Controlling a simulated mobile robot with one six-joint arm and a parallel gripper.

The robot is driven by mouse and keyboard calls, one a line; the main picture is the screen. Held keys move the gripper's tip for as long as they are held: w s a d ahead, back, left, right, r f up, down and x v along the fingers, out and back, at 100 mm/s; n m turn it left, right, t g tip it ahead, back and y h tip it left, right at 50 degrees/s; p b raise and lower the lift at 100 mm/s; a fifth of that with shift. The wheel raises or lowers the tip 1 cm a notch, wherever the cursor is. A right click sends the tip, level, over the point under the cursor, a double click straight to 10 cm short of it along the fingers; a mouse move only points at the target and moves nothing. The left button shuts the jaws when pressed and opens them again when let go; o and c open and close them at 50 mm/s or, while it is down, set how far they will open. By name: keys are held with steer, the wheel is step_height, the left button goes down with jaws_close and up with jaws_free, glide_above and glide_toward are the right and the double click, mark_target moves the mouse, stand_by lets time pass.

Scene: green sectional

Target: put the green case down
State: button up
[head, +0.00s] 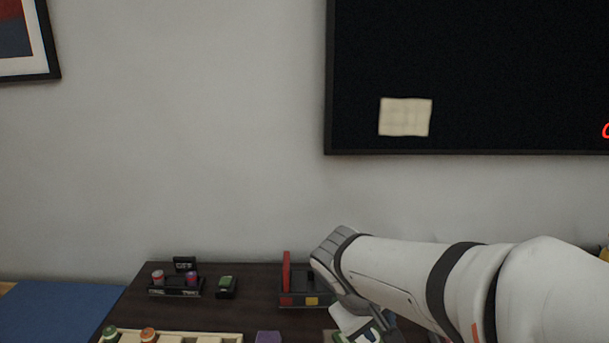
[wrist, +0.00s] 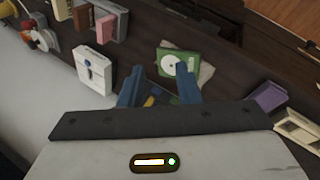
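The green case (wrist: 168,60) has a white disc shape on its face. In the wrist view it lies at a tilt on a light grey-tan pad (wrist: 206,74) on the dark table. My gripper (wrist: 159,72) has its two blue fingers spread apart. The right fingertip overlaps the case's lower edge in the picture; I cannot tell whether it touches. A gap shows between the left finger and the case. In the head view, a green and white piece, likely the case, shows at the bottom edge below my wrist, mostly cut off.
A dark tray with red and yellow parts (head: 300,300) stands close to my wrist. A purple block (head: 268,337), a cream tray (head: 215,337), a small green-topped box (head: 226,287) and a dark rack (head: 177,291) stand left. A white box (wrist: 94,70) is left in the wrist view.

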steer(key=s+d+r+m+y+p, duration=0.1)
steer(key=s+r+m+y+p, duration=0.3)
steer(key=s, duration=0.4)
steer(key=shift+d+r+m+y+p, duration=0.25)
steer(key=shift+m+y+p, duration=0.05)
steer(key=shift+m+p, duration=0.15)
